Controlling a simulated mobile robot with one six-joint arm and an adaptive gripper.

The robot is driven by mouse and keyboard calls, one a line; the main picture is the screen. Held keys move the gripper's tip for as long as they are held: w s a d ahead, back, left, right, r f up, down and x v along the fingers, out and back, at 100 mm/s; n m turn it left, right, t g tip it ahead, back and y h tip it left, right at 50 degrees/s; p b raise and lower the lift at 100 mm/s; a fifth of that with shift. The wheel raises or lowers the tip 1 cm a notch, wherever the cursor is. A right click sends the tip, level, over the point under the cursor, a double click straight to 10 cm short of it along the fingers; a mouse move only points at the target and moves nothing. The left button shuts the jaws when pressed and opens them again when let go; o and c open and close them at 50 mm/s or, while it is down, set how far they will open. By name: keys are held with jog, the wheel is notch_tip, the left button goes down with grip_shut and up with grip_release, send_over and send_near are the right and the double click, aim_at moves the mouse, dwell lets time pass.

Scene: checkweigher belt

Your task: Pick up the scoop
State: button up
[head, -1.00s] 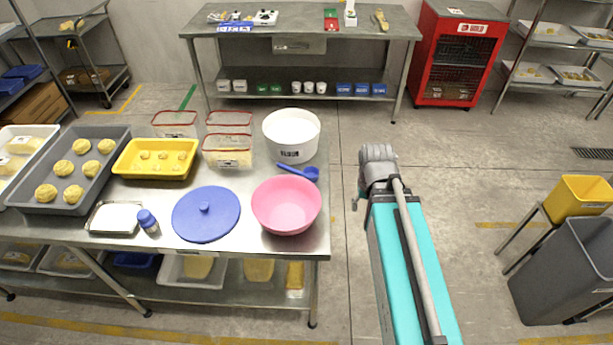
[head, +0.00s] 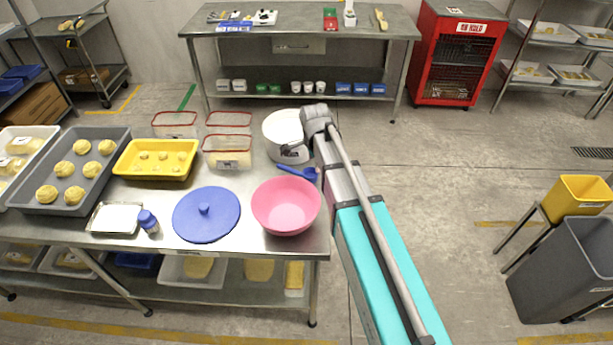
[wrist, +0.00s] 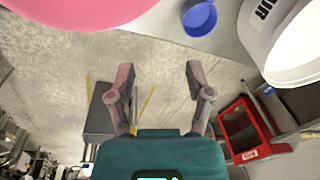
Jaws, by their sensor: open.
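The blue scoop (head: 303,172) lies on the steel table between the pink bowl (head: 286,206) and the white flour tub (head: 283,134). Its handle points left, and its cup is at the right near the table edge. In the wrist view the scoop's cup (wrist: 199,18) shows at the top, beyond the fingertips, with the rest out of frame. My gripper (wrist: 158,72) is open and empty, its two fingers apart over the floor in that view. In the head view my arm reaches up beside the table's right edge, its end partly covering the tub.
A blue round lid (head: 206,213), a yellow tray (head: 156,159), clear containers (head: 227,151) and a grey dough tray (head: 75,171) share the table (head: 262,244). A red cabinet (wrist: 246,131) also shows in the wrist view.

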aim_at(293, 170)
jog(key=w+a+m, duration=0.5)
jog(key=a, duration=0.2)
jog(key=shift+w+a+r+t, duration=0.15)
jog(key=shift+w+r+t, duration=0.1)
jog(key=shift+t, duration=0.05)
jog(key=shift+f, duration=0.1)
jog(key=f+b, duration=0.2)
jog(key=w+f+b, duration=0.1)
jog(key=f+b, duration=0.5)
jog(key=shift+w+f, duration=0.15)
jog(key=shift+w, duration=0.05)
dwell(0.3)
jog(key=shift+f, duration=0.15)
jog(key=shift+w+f+b, duration=0.2)
jog(key=shift+f+b, duration=0.6)
jog(key=shift+b, duration=0.1)
jog(key=shift+w+f+b, duration=0.2)
jog(key=shift+f+b, duration=0.6)
jog(key=shift+b, duration=0.05)
jog(key=shift+w+f+b, duration=0.2)
jog(key=shift+f+b, duration=0.6)
jog(key=shift+b, duration=0.1)
grip_shut()
